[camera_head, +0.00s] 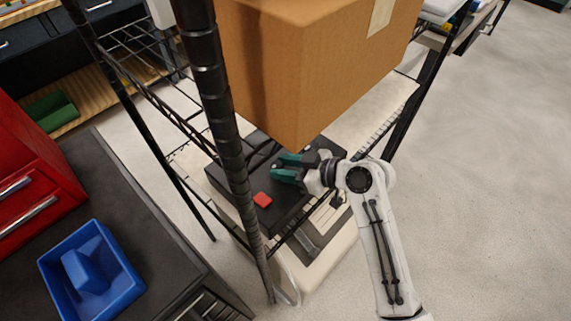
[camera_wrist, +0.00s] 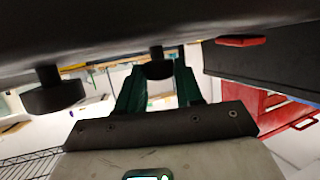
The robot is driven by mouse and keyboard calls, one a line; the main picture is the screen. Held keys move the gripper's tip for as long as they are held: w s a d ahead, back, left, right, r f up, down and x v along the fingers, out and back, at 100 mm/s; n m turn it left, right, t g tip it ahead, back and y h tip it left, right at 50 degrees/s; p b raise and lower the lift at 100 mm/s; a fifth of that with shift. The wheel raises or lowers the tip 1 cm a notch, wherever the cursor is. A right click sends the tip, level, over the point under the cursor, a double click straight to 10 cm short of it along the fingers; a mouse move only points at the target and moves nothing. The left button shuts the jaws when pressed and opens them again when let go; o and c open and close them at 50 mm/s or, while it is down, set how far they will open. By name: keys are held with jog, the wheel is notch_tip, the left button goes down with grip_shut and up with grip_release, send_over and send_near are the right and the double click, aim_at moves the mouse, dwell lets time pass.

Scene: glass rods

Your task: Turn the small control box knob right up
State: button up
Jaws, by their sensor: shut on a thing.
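The black control box (camera_head: 221,183) lies on a wire shelf in the head view, with a red button (camera_head: 262,199) on its top. In the wrist view the box (camera_wrist: 90,25) fills the upper edge. A black round knob (camera_wrist: 158,68) sticks out of it between the green fingers of my gripper (camera_wrist: 158,82), which is shut on it. A second black knob (camera_wrist: 52,92) stands apart to the left, and the red button (camera_wrist: 240,40) is at right. In the head view my gripper (camera_head: 278,167) reaches the box from the right; the held knob is hidden there.
A large cardboard box (camera_head: 310,65) sits above the control box, close over my gripper. Black rack posts (camera_head: 215,90) stand in front of the box. A dark cabinet with a blue bin (camera_head: 92,275) is at left. Open floor (camera_head: 490,190) lies at right.

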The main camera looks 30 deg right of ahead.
jog(key=m+h+p, duration=0.1)
jog(key=m+t+h+p, duration=0.1)
jog(key=h, duration=0.1)
jog(key=shift+s+a+r+m+p, duration=0.2)
jog(key=shift+a+m+p, duration=0.15)
jog(key=shift+m, duration=0.05)
jog(key=m+t+h+p, duration=0.1)
jog(key=m+h+p, duration=0.1)
jog(key=shift+a+p, duration=0.15)
jog(key=shift+p, duration=0.15)
jog(key=shift+f+m+h, duration=0.15)
jog(key=shift+m+h, duration=0.45)
jog(key=shift+h, duration=0.2)
jog(key=shift+a+f+m+t+h+b, duration=0.15)
jog(key=shift+m+h+b, duration=0.15)
jog(key=shift+m+h, duration=0.2)
jog(key=shift+a+f+m+t+h+b, duration=0.15)
jog(key=shift+m+h+b, duration=0.2)
jog(key=shift+h, duration=0.25)
jog(key=shift+m+h+b, duration=0.65)
jog(key=shift+h+b, duration=0.05)
jog(key=shift+b, duration=0.35)
jog(key=shift+a+r+m+h+b, duration=0.2)
jog(key=shift+m+h+b, duration=0.2)
jog(key=shift+b, duration=0.45)
jog(key=o, duration=1)
jog(key=shift+o, duration=0.2)
jog(key=shift+r, duration=0.1)
